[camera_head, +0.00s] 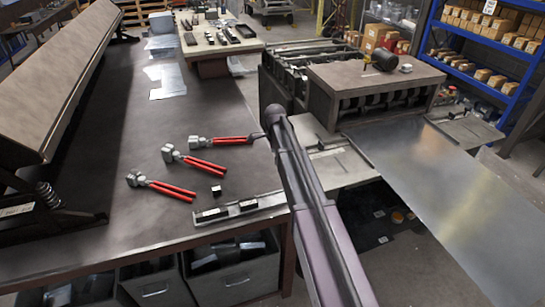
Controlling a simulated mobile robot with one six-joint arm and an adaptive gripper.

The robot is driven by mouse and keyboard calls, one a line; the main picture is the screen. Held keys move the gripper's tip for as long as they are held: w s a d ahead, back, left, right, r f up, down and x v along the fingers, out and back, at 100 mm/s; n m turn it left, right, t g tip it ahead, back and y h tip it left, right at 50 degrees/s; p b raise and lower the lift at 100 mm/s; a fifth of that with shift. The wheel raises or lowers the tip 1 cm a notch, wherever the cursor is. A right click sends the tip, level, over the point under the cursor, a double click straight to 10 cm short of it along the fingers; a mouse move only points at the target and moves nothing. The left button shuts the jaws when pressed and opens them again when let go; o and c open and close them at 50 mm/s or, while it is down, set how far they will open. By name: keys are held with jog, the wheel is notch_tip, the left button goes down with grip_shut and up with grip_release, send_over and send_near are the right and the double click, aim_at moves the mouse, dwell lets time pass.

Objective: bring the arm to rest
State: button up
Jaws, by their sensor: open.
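My arm (319,215) reaches up from the bottom edge, right of centre, as a long dark purple-grey link. It ends in a dark rounded part beside the workbench's right edge. My gripper cannot be made out in this view. A small grey piece shows just left of the arm's rounded end, by the top tool's handles; I cannot tell what it belongs to. Three red-handled tools lie on the dark workbench (135,110): the top one (222,141), the middle one (193,160) and the lower one (160,186). The arm hides part of the bench edge and the floor.
A small dark block (216,190) and a metal rail (240,208) lie near the bench's front edge. A long folding machine (60,85) stands at left. A forming machine (375,80) with a metal sheet (440,185) is at right. Blue shelves (480,70) stand behind.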

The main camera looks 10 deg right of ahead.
jog(key=shift+a, duration=0.1)
jog(key=shift+s, duration=0.1)
jog(key=s+a+n, duration=0.1)
jog(key=s+n, duration=1.7)
jog(key=s, duration=1.1)
